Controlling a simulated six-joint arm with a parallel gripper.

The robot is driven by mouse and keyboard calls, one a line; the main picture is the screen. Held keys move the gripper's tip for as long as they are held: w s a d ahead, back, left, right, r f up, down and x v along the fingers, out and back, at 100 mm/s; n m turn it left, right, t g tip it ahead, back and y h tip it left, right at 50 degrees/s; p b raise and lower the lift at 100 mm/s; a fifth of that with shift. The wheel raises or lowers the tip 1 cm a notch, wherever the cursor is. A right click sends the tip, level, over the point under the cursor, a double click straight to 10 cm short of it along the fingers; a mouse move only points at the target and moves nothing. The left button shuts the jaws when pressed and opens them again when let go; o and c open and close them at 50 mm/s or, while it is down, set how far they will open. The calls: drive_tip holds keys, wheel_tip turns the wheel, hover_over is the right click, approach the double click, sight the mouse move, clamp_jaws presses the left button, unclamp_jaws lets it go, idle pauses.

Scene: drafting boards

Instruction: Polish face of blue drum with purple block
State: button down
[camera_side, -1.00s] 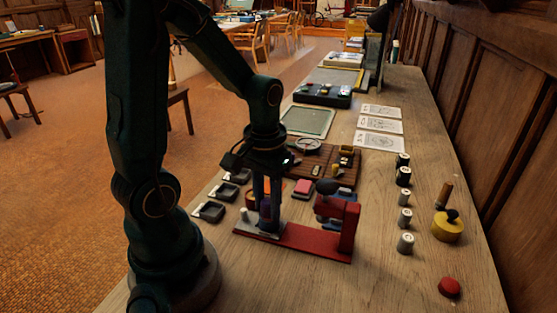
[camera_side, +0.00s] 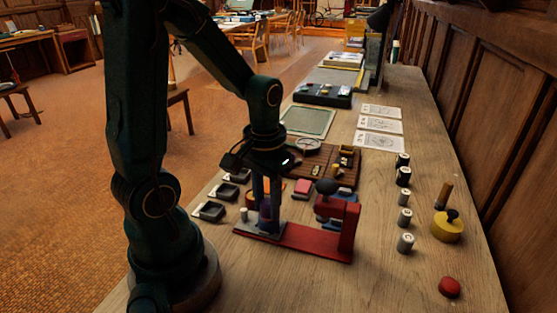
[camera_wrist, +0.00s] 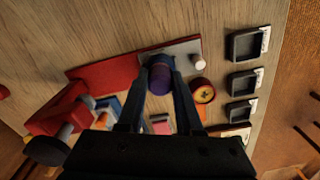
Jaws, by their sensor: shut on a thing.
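My gripper (camera_side: 266,212) points down over the grey plate (camera_side: 245,228) at the left end of a red stand (camera_side: 300,240). In the wrist view my gripper (camera_wrist: 160,80) is shut on the purple block (camera_wrist: 160,72), which is seen from above between the fingertips. In the side view the fingers mostly hide the block. I cannot tell whether it touches the plate. I cannot pick out the blue drum for sure; dark blue shows around the block, and a blue object (camera_wrist: 110,105) lies beside the stand, partly covered.
A white peg (camera_wrist: 199,62) stands on the plate. The stand's red post (camera_side: 347,228) and dark knob (camera_side: 327,187) rise to the right. Several small black trays (camera_side: 210,212) lie left. A yellow drum-shaped weight (camera_side: 447,228) and a red button (camera_side: 449,287) are far right.

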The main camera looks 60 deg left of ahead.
drive_tip(key=shift+w+a, duration=0.1)
drive_tip(key=shift+a, duration=0.05)
drive_tip(key=shift+w+a, duration=0.2)
drive_tip(key=shift+w, duration=0.05)
drive_tip(key=shift+s+d, duration=0.1)
drive_tip(key=shift+s+d, duration=0.25)
idle(0.4)
idle(0.7)
drive_tip(key=shift+r, duration=3.55)
